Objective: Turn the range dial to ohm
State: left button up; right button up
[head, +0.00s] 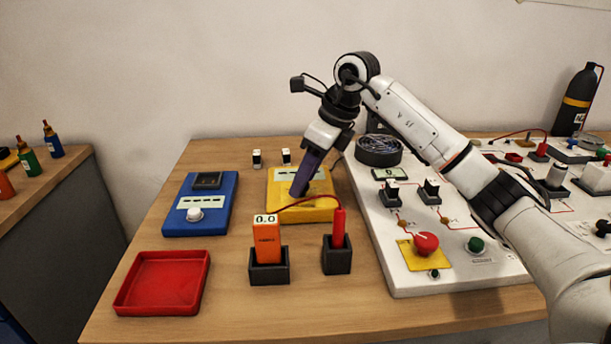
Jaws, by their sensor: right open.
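A yellow meter (313,215) lies on the wooden table near the middle of the view. My right gripper (299,189) reaches down over its face from above, fingers pointing down and slightly left. Its fingertips are at or just above the meter's face; I cannot tell whether they touch it. The gripper is open, and any dial there is hidden behind the dark fingers. The range markings cannot be read. A blue meter (222,215) with a white knob (195,214) lies to the left. My left gripper is not in view.
An orange tester (267,241) reading 0.0 stands in a black holder, and a red probe (338,228) stands in another, both in front of the yellow meter. A red tray (162,283) lies front left. A white panel (408,275) with switches fills the right.

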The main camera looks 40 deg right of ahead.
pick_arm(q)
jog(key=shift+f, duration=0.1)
pick_arm(e)
jog(key=c, duration=1)
